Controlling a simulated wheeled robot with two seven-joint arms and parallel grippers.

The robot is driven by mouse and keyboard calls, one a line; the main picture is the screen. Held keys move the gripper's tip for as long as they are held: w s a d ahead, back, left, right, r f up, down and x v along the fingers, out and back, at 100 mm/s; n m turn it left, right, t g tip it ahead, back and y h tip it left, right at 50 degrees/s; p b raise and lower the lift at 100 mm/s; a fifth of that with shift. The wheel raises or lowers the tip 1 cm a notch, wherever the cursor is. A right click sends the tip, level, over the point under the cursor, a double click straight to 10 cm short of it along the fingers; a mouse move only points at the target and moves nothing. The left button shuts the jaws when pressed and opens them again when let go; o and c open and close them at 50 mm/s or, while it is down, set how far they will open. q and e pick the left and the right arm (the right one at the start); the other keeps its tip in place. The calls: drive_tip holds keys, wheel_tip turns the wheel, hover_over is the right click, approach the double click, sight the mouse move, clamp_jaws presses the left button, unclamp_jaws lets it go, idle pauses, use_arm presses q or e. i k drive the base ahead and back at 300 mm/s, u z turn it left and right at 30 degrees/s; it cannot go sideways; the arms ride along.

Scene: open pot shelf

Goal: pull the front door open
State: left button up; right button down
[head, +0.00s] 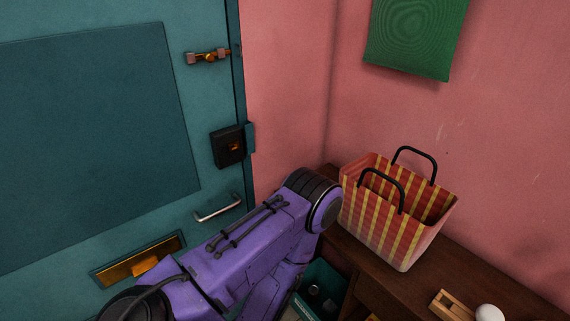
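The teal front door (95,120) fills the left of the head view and appears shut against its frame (235,45). A silver pull handle (217,208) sits low near its right edge. Above the handle is a black lock box (228,147), and higher up a brass slide bolt (208,56). A brass letter slot (140,260) is below and left of the handle. A purple arm of mine crosses the lower middle, in front of the door's lower part and bending near the bench. Neither gripper can be seen.
A dark wooden bench (420,272) stands right of the door. On it are a red-and-yellow striped bag (390,220), a small wooden item (452,305) and a white round object (490,313). A teal crate (325,278) holding dark bottles is below. A green panel (416,38) hangs on the pink wall.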

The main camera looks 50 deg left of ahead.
sight(114, 137)
drive_tip(key=z, duration=0.35)
drive_tip(key=k, duration=0.85)
drive_tip(key=u, duration=0.9)
